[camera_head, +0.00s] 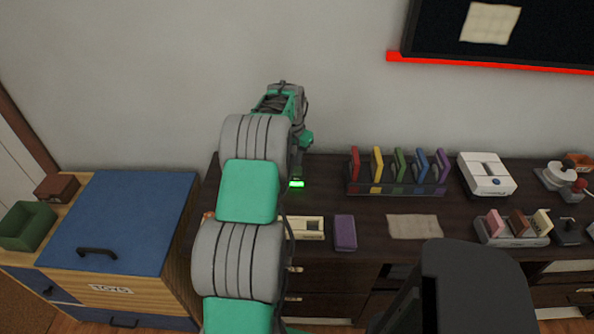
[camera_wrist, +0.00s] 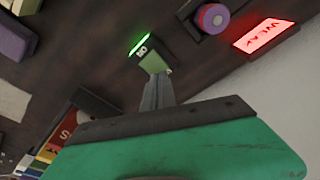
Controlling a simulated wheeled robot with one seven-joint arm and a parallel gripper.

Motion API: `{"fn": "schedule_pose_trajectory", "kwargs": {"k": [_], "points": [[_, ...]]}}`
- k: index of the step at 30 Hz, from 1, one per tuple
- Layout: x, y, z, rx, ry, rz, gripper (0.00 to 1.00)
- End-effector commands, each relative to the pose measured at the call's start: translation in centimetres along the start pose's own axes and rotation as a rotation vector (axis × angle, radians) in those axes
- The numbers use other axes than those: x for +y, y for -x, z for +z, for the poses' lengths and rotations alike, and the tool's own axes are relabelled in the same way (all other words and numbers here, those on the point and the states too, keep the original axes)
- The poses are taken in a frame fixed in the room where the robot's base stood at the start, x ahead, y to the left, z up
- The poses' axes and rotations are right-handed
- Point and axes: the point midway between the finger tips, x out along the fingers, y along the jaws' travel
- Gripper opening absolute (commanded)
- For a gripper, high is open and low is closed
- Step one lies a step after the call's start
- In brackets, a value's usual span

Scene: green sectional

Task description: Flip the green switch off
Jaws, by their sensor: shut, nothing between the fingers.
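The green switch (camera_wrist: 152,62) is a small block with a pale green face and dark sides in the wrist view. A bright green strip (camera_wrist: 139,43) glows at its far end, and small lettering shows on it. In the head view only the green glow (camera_head: 296,184) shows beside my arm; the rest of the switch is hidden. My gripper (camera_wrist: 156,78) is shut and empty, with its fingertips right at the near edge of the switch. I cannot tell whether they touch it.
A round pink-purple button (camera_wrist: 212,17) and a lit red sign (camera_wrist: 264,37) are near the switch. A rack of coloured cards (camera_head: 398,187), a purple block (camera_head: 345,233) and a white device (camera_head: 487,176) stand on the dark desk. The wall is close behind.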

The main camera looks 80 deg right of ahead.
Motion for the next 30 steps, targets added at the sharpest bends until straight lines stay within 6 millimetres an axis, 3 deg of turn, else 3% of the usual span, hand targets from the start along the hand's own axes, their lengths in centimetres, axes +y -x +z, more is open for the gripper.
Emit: {"fn": "schedule_pose_trajectory", "kwargs": {"k": [30], "points": [[0.00,-0.70,0.12,-0.001,0.000,0.000,0.00]]}}
